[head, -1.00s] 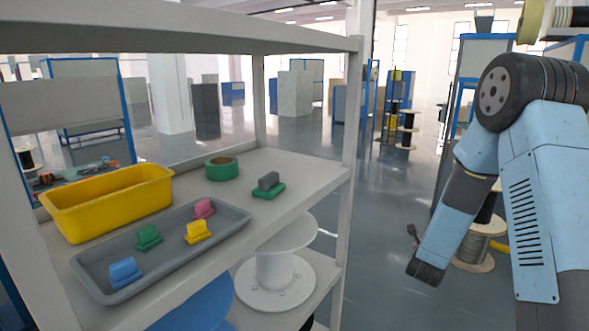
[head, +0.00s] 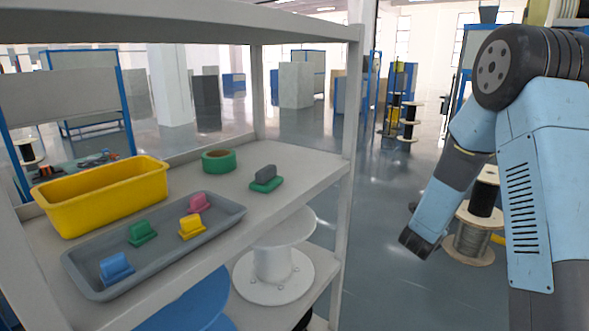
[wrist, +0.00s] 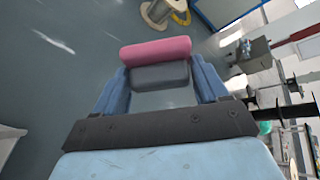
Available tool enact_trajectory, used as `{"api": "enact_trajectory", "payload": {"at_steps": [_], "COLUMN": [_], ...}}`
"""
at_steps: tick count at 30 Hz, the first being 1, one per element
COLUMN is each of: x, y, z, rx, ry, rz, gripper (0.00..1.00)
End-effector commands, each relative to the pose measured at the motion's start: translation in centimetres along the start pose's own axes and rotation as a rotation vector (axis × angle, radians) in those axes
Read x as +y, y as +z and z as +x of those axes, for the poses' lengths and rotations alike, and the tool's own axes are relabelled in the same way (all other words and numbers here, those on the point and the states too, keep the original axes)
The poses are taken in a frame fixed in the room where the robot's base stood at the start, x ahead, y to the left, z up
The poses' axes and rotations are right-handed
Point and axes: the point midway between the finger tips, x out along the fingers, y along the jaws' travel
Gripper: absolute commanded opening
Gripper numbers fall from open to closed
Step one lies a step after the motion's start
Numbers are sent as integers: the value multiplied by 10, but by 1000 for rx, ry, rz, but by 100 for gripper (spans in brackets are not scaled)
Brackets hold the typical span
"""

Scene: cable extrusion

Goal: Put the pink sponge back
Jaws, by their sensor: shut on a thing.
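The pink sponge (wrist: 155,50) has a dark grey handle (wrist: 160,75). In the wrist view my gripper (wrist: 160,86) is shut on this handle between its two blue fingers, with the pink part facing away from the palm. Blurred grey floor lies beyond it. My gripper and the held sponge do not show in the head view. On the shelf, a grey tray (head: 165,262) holds a pink piece (head: 200,203), a yellow piece (head: 192,227), a green piece (head: 142,232) and a blue piece (head: 116,268).
A yellow bin (head: 105,197) stands behind the tray. A green tape roll (head: 219,161) and a green sponge with a grey handle (head: 265,179) sit on the shelf (head: 300,165). A shelf post (head: 350,190) and upper board bound the space. A white spool (head: 273,265) is below.

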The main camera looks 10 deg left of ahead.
Motion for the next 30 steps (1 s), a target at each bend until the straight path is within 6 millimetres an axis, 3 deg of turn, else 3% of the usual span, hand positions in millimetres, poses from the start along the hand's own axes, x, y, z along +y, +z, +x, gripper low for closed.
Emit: {"api": "enact_trajectory", "payload": {"at_steps": [6, 17, 30], "x": [-31, -68, -96], "y": [2, -3, -12], "z": [-10, -34, -86], "rx": [174, 474, 978], "ry": [-53, -114, -152], "rz": [59, 170, 446], "gripper": [40, 40, 40]}}
